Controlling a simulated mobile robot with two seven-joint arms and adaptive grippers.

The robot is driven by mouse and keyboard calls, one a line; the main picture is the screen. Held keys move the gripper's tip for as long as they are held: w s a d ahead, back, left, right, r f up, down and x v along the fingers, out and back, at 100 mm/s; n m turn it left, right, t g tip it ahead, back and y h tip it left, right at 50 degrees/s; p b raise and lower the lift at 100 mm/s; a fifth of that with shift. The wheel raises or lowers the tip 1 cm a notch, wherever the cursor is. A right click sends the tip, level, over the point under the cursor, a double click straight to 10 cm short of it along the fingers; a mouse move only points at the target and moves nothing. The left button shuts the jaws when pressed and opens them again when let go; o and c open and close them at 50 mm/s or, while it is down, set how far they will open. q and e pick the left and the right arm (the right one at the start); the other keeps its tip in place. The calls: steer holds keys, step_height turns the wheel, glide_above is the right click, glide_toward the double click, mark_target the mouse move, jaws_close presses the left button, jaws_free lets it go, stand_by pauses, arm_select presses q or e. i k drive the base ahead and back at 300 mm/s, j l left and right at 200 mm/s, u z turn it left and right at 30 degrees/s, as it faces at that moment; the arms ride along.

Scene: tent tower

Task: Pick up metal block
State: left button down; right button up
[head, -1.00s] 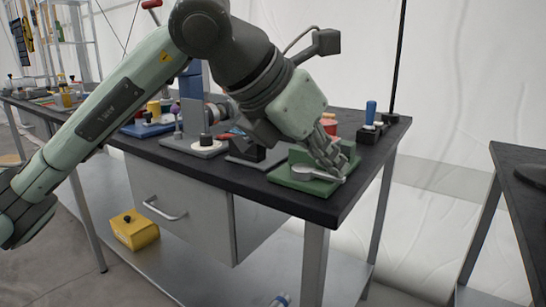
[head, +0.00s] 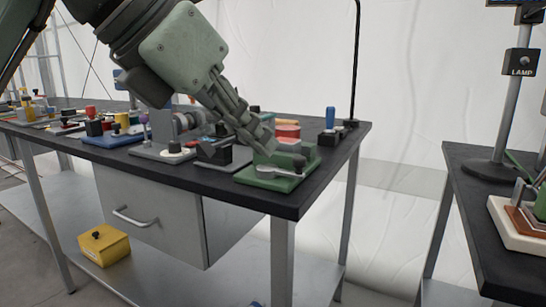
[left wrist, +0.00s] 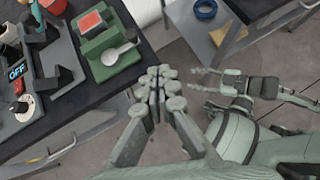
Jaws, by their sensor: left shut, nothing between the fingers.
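I cannot make out a thing that is surely the metal block. A green fixture (head: 277,181) sits at the table's front right corner, with a pale metal spoon-shaped piece (head: 267,187) on it. In the left wrist view the same fixture (left wrist: 126,57) carries a red block (left wrist: 92,22) and the spoon-shaped piece (left wrist: 112,55). My left gripper (head: 264,149) overlaps the fixture in the head view. In the left wrist view its fingers (left wrist: 157,88) are together, empty, and apart from the fixture. My right gripper (left wrist: 203,88) shows there with spread fingers.
The dark tabletop (head: 225,190) holds several devices left of the fixture. A blue-handled tool (head: 330,121) stands behind it. A yellow box (head: 104,246) is on the lower shelf. A second table (head: 455,195) stands to the right, with open floor between.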

mark_target(290, 144)
steer(key=k+j, duration=0.8)
steer(key=k, duration=0.05)
